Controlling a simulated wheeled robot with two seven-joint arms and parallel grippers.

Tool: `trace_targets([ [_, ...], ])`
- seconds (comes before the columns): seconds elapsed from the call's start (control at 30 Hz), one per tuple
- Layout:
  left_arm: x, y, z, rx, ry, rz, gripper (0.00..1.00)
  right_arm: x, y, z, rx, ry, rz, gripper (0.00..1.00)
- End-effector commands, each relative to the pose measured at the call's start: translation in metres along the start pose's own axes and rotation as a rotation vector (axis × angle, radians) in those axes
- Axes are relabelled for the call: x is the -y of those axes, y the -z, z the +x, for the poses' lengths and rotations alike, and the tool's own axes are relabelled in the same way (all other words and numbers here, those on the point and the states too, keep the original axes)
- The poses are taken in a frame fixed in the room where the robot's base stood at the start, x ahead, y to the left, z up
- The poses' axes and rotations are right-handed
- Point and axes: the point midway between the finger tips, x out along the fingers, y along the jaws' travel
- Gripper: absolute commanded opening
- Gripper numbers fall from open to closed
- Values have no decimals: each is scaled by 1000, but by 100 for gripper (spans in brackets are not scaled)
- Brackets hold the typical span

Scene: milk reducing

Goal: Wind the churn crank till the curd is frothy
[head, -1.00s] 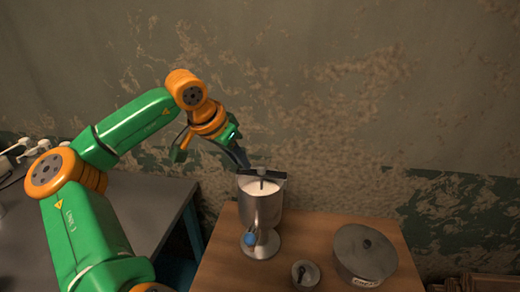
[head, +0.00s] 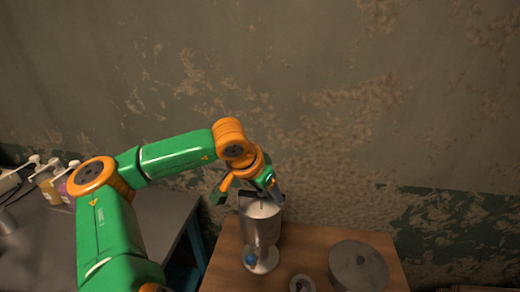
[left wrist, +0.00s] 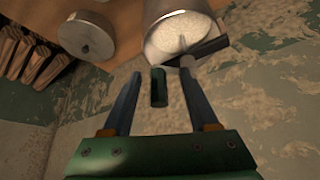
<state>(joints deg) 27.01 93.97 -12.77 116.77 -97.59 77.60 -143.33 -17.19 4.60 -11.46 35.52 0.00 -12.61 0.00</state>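The metal churn (head: 262,230) stands upright on the wooden table, with a blue knob (head: 249,260) low on its front. White curd (left wrist: 178,38) fills it near the rim; froth is hard to judge. A dark bar (left wrist: 206,52) crosses the rim. My left gripper (head: 274,190) hangs over the churn's back right rim. In the left wrist view its two fingers (left wrist: 162,80) are apart. A short dark green cylinder (left wrist: 158,88), perhaps the crank's grip, shows between them, and I cannot tell whether they touch it. My right gripper is out of view.
A round lidded metal pot (head: 358,266) and a small metal cup (head: 302,284) stand right of the churn on the wooden table (head: 310,240). A grey table (head: 150,225) with several bottles is at the left. A peeling wall (head: 400,110) rises behind.

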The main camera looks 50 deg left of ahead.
Motion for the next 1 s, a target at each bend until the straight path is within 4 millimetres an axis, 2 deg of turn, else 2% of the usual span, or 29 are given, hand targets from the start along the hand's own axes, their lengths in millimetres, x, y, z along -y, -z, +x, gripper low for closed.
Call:
trace_targets([
  [0.33,0,2,-4,0,0,0,60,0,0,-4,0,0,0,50],
  [0.67,0,27,-48,1,0,0,60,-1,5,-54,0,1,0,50],
  [0.83,-1,37,-64,-3,-6,-2,60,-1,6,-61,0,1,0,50],
  [1.0,-1,44,-77,-7,-6,-1,60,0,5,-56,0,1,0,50],
])
